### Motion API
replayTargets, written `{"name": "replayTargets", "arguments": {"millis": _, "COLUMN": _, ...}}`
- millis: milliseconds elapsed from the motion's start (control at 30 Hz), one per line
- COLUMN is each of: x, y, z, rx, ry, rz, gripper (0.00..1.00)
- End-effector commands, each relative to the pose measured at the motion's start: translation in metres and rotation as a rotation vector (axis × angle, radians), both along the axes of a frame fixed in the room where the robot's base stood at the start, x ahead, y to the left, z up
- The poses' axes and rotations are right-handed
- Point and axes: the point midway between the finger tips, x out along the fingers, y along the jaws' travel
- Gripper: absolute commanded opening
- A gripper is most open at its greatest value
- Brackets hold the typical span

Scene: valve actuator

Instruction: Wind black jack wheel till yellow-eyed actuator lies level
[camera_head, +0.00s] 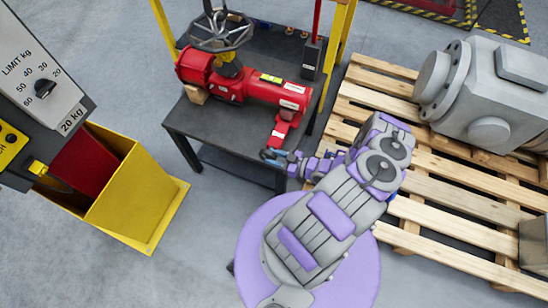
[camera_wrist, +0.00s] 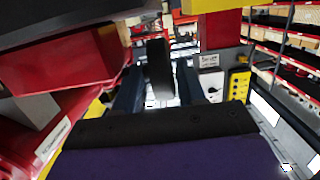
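A red actuator (camera_head: 248,88) with a yellow label lies on a dark bench. A dark spoked handwheel (camera_head: 220,30) stands above its left end; I cannot tell whether this is the jack wheel. My gripper (camera_head: 278,156) is at the bench's front edge, just below a red end piece (camera_head: 284,128). In the wrist view its two dark blue fingers (camera_wrist: 160,92) are apart. A black upright piece (camera_wrist: 158,66) shows between them, with small gaps on both sides. I cannot tell what it belongs to. Red parts (camera_wrist: 72,62) fill the left of the wrist view.
Yellow posts (camera_head: 344,40) rise beside the bench (camera_head: 190,125). A wooden pallet (camera_head: 440,190) carries a grey housing (camera_head: 490,90) on the right. A yellow bin (camera_head: 130,190) and a 20 kg limit panel (camera_head: 40,75) stand left. Grey floor is clear at lower left.

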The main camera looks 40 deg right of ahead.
Motion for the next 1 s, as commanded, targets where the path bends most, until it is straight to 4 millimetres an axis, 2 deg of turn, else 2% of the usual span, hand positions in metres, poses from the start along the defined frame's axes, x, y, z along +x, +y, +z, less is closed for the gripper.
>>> {"name": "replayTargets", "arguments": {"millis": 33, "x": 0.0, "y": 0.0, "z": 0.0, "rx": 0.0, "ry": 0.0, "rz": 0.001, "gripper": 0.45}}
{"name": "replayTargets", "arguments": {"millis": 100, "x": 0.0, "y": 0.001, "z": 0.0, "rx": 0.0, "ry": 0.0, "rz": 0.001, "gripper": 0.51}}
{"name": "replayTargets", "arguments": {"millis": 567, "x": -0.004, "y": 0.0, "z": 0.002, "rx": 0.0, "ry": -0.001, "rz": 0.002, "gripper": 0.51}}
{"name": "replayTargets", "arguments": {"millis": 767, "x": -0.031, "y": -0.012, "z": 0.006, "rx": -0.001, "ry": 0.0, "rz": -0.001, "gripper": 0.51}}
{"name": "replayTargets", "arguments": {"millis": 1000, "x": -0.081, "y": -0.034, "z": 0.013, "rx": -0.003, "ry": 0.0, "rz": -0.003, "gripper": 0.51}}
